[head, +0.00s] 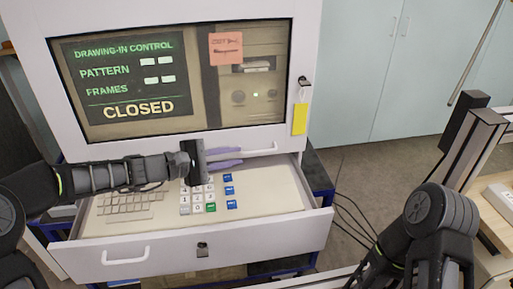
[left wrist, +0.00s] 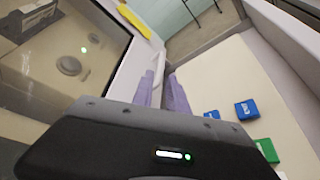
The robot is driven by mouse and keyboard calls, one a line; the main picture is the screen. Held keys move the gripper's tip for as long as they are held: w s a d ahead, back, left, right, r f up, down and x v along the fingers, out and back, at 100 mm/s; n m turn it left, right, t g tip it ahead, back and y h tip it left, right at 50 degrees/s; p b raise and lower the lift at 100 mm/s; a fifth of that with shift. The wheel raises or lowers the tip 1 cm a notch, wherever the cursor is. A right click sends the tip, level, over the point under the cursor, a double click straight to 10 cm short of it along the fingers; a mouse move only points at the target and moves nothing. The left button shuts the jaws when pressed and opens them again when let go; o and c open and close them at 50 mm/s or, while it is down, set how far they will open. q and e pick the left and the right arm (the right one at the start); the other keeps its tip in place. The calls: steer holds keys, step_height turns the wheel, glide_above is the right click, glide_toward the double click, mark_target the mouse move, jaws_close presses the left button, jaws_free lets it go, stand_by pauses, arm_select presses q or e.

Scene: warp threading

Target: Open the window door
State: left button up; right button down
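The window door (head: 292,85) is a pale framed door with a dark glass pane, upright and closed on the cabinet. Its white bar handle (head: 262,152) runs along the lower frame, right of centre. My left gripper (head: 241,156) reaches in from the left with its two purple fingers pointing right at the handle. In the left wrist view the handle (left wrist: 159,66) lies just ahead of the gap between the fingers (left wrist: 160,85), which stand apart. Whether they touch it cannot be told. My right arm shows at the right, but its gripper is out of view.
An open drawer (head: 270,190) with a keyboard (head: 128,203) and keypad (head: 205,200) juts out below the door and my left gripper. A lock with key (head: 304,82) and a yellow tag (head: 299,119) are on the frame's right. Floor right of the cabinet is partly clear, with cables.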

mark_target(252, 153)
arm_select(q)
steer(key=shift+p+x, duration=0.6)
steer(key=shift+x, duration=3.3)
jaws_close()
